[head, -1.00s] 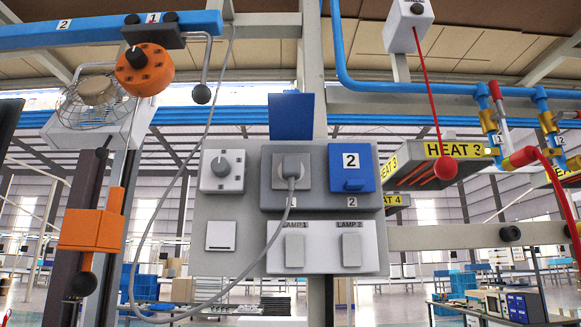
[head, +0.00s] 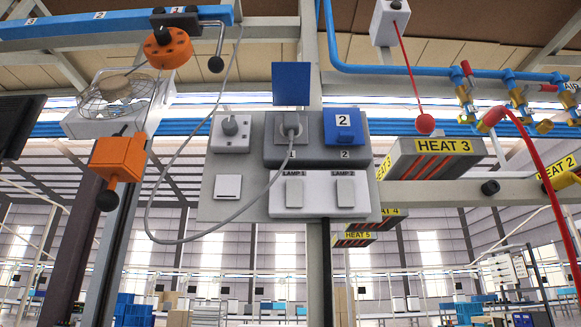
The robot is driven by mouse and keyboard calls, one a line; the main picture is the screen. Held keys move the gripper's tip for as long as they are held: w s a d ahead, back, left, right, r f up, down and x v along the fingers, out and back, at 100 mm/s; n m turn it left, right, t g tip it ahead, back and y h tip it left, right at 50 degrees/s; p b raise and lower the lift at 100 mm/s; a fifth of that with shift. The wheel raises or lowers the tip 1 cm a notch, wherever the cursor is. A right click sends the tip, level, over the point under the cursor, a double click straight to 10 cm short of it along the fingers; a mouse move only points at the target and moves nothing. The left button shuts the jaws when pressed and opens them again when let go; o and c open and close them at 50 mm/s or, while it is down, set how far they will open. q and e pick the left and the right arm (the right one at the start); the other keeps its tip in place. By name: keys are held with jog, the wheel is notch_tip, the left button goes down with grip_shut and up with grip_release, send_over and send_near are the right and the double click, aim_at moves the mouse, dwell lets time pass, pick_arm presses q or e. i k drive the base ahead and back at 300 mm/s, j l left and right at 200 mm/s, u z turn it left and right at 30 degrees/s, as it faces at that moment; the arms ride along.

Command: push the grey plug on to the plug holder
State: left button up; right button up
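The grey plug (head: 291,128) sits in socket 1 in the middle of the wall panel (head: 208,190). Its grey cable (head: 245,203) hangs down from it, loops left and rises to the blue rail above. A raised blue flap (head: 291,83) stands above this socket. I cannot tell for certain which part is the plug holder; a white square fitting with a grey round part (head: 231,133) is at the panel's upper left. Neither of my grippers shows in the head view.
Socket 2 has a closed blue cover (head: 343,128). Two lamp switches (head: 319,194) sit below. An orange box with a black ball lever (head: 117,158) and a fan (head: 118,94) are at left. A red cord with a ball (head: 425,124) and a red hose (head: 540,170) are at right.

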aim_at(290, 121)
jog(key=z, duration=0.3)
jog(key=i+j+z, duration=0.1)
jog(key=j+z, duration=0.35)
jog(key=j, duration=0.2)
jog(key=j+z, duration=0.4)
jog(key=j, duration=0.2)
jog(key=k+j, duration=0.1)
jog(key=j, duration=0.6)
jog(key=j+z, duration=0.1)
jog(key=j, duration=0.55)
jog(key=k, duration=0.05)
